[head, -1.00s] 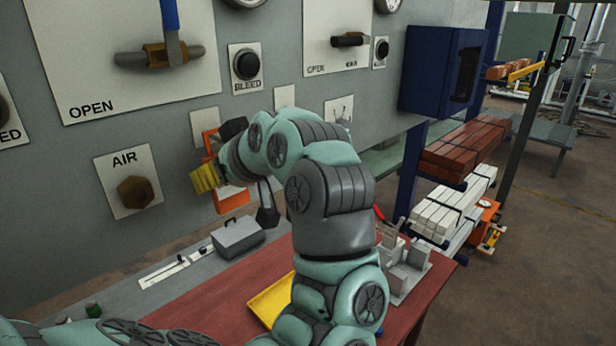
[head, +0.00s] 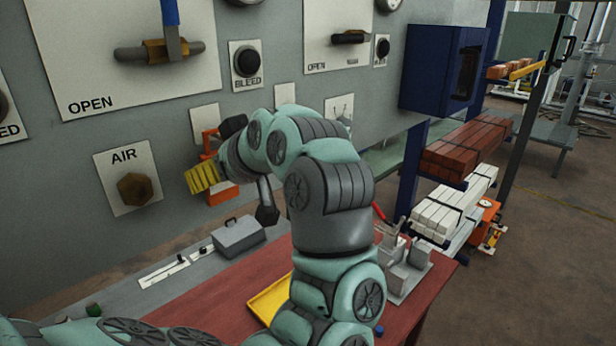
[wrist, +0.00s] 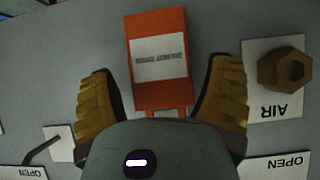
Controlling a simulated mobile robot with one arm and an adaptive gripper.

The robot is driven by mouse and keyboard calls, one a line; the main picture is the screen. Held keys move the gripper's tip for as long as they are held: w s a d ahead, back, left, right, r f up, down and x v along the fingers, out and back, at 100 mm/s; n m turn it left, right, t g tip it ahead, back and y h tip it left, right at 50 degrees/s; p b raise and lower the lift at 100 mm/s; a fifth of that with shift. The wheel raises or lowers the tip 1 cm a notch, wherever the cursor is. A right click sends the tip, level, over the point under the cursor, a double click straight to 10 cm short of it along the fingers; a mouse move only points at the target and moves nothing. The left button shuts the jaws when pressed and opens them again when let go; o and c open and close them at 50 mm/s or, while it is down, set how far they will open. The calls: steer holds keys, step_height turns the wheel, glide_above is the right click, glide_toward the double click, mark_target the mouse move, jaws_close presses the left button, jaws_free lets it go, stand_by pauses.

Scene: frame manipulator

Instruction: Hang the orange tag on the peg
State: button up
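The orange tag (wrist: 160,60) has a white label and a loop at one end. In the wrist view it lies between my gripper's spread yellow fingers (wrist: 160,105), with a gap on each side. In the head view the tag's body (head: 222,194) shows below my gripper (head: 203,178), and its loop (head: 209,139) shows above, in front of a small white plate (head: 205,119) on the grey panel. The tag appears to hang upright against the panel. The peg is hidden, so I cannot see the loop's contact with it.
The AIR plate with its brown hex knob (head: 135,190) is left of my gripper. A valve lever (head: 165,50) is above. A grey box (head: 238,236) and a yellow tray (head: 270,300) stand below. The panel between the AIR plate and the tag is bare.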

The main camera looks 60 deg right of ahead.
steer(key=o, duration=0.3)
steer(key=v, duration=1.2)
steer(key=shift+s, duration=0.1)
